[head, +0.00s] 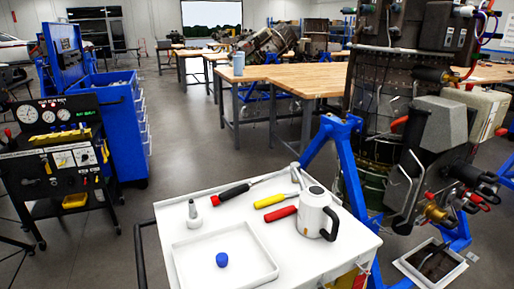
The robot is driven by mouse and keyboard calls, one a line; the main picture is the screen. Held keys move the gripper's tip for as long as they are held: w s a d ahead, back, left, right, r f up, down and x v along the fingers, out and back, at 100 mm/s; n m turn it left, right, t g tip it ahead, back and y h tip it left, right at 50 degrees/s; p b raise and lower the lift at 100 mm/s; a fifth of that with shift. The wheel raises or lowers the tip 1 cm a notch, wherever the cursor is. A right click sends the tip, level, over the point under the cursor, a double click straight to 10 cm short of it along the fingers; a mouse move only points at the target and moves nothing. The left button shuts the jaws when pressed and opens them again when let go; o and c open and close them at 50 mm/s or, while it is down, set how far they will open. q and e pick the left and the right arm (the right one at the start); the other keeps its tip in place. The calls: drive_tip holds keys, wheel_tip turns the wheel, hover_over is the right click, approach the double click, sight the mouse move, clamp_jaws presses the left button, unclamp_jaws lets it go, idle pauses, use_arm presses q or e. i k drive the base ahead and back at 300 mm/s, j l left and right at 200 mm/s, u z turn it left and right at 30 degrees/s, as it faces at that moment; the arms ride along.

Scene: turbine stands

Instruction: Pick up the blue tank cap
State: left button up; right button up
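The blue tank cap (222,259) is a small round blue piece. The tray sits on the white top of a cart (345,247) in front of me. Neither of my grippers shows in the head view.
Behind the tray on the cart are a white oil can (314,213), a small white nozzle-like piece (194,217), and red and yellow handled tools. A turbine on a blue stand (350,165) stands close at the right. A gauge panel (50,150) and blue cabinet (117,130) stand left.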

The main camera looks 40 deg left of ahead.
sight(222, 259)
drive_tip(key=u, duration=2)
drive_tip(key=k+l+u, duration=0.25)
drive_tip(key=u, duration=0.15)
drive_tip(key=k+l+u, duration=0.25)
drive_tip(key=u, duration=0.15)
drive_tip(key=k+l+u, duration=0.2)
drive_tip(key=k+u, duration=0.15)
drive_tip(key=k+l, duration=0.1)
drive_tip(key=i, duration=0.45)
